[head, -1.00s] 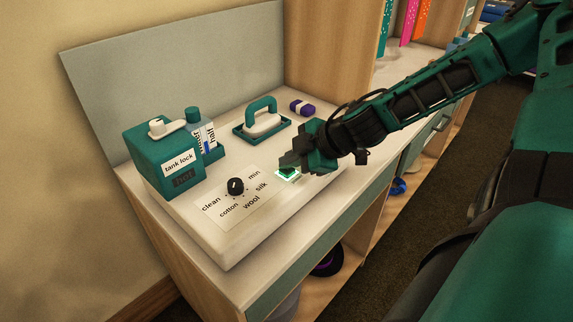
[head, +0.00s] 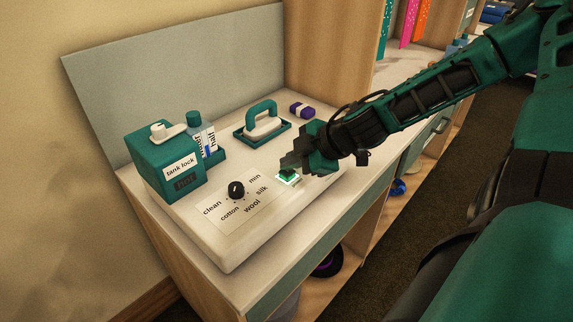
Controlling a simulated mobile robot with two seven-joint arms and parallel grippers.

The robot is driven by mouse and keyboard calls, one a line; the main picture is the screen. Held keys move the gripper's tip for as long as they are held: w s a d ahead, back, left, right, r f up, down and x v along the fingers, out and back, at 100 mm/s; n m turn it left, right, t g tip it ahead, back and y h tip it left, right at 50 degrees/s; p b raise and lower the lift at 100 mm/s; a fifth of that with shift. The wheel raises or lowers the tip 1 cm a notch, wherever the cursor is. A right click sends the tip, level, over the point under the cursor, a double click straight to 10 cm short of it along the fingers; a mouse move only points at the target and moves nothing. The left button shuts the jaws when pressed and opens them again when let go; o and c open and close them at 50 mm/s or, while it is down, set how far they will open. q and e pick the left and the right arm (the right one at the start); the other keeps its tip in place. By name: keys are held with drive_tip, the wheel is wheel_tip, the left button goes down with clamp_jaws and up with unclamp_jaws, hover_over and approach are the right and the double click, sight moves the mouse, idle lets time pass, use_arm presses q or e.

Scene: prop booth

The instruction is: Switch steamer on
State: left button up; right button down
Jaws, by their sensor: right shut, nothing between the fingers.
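The steamer (head: 219,244) is a white base on the counter with a black dial (head: 236,189) ringed by the words clean, cotton, wool, silk and min. A green switch (head: 288,177) with a bright, lit-looking rim sits right of the dial. My right gripper (head: 287,166) is shut and empty, its tip at the switch and partly covering it; I cannot tell if it touches. A teal tank (head: 168,168) labelled "tank lock" stands at the left with a white lever on top. The teal-handled iron (head: 263,122) rests on its pad behind. My left gripper is out of view.
A clear bottle (head: 203,137) with a teal cap stands beside the tank. A grey panel (head: 190,75) closes the back and a wooden partition (head: 332,45) the right rear. Shelves below hold a few things.

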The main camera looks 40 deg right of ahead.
sight(291, 173)
wheel_tip(291, 173, up, 6)
drive_tip(key=p, duration=0.5)
drive_tip(key=shift+f, duration=0.1)
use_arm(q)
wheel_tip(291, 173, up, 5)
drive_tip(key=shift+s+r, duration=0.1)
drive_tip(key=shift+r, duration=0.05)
use_arm(e)
drive_tip(key=shift+f, duration=0.1)
